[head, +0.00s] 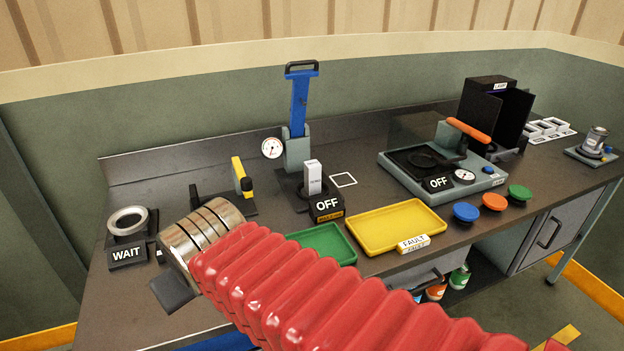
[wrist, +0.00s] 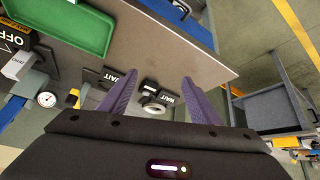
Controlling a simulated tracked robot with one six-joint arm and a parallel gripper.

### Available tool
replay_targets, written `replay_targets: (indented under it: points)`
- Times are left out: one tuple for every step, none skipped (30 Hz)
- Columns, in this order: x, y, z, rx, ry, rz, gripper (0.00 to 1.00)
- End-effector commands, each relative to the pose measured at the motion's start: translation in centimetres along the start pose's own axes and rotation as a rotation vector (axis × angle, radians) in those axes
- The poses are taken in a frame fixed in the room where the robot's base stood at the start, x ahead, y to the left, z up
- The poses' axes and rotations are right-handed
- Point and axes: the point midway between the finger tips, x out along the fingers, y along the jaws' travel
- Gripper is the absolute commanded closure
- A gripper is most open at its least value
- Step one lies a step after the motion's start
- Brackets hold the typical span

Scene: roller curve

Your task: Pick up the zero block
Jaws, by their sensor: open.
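No block in view has a label I can read as zero. A tall white block (head: 313,178) with small dark lettering stands upright at the blue-handled press, behind the OFF sign. In the wrist view a white block (wrist: 18,65) shows at the left edge, outside my fingers. My gripper (wrist: 157,82) is open, with two purple fingers apart and nothing seen held between them. Beyond the fingertips is a round ring fixture (wrist: 153,109) with WAIT lettering.
The ring fixture (head: 128,222) with its WAIT sign stands at the bench's left. A green tray (head: 322,240) and yellow tray (head: 395,224) with a FAULT block (head: 413,243) lie near the front edge. The blue press (head: 299,105) rises behind.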

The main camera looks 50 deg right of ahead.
Motion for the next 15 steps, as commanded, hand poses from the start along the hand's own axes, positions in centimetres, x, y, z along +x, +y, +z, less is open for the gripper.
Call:
replay_targets:
  points:
    - [1.0,1.7,-1.1,0.024,0.016,0.035,0.43]
    - [1.4,2.6,-1.8,0.037,0.033,0.056,0.43]
    - [2.1,4.0,-2.8,0.054,0.055,0.083,0.43]
    - [2.6,5.1,-3.5,0.065,0.072,0.104,0.43]
    - [3.1,6.2,-4.2,0.075,0.088,0.123,0.43]
    - [3.7,7.7,-4.9,0.089,0.109,0.149,0.43]
    - [4.1,8.8,-5.5,0.099,0.125,0.166,0.43]
    - [4.6,9.8,-6.1,0.106,0.141,0.184,0.43]
    - [5.1,11.3,-6.8,0.116,0.162,0.206,0.43]
    - [5.5,12.4,-7.3,0.124,0.178,0.221,0.43]
    - [6.0,13.5,-7.7,0.129,0.192,0.236,0.43]
    - [6.5,15.0,-8.2,0.139,0.211,0.255,0.43]
    - [6.9,16.1,-8.5,0.145,0.226,0.268,0.43]
    - [7.2,17.2,-8.9,0.149,0.242,0.281,0.43]
    - [7.7,18.7,-9.2,0.157,0.261,0.296,0.43]
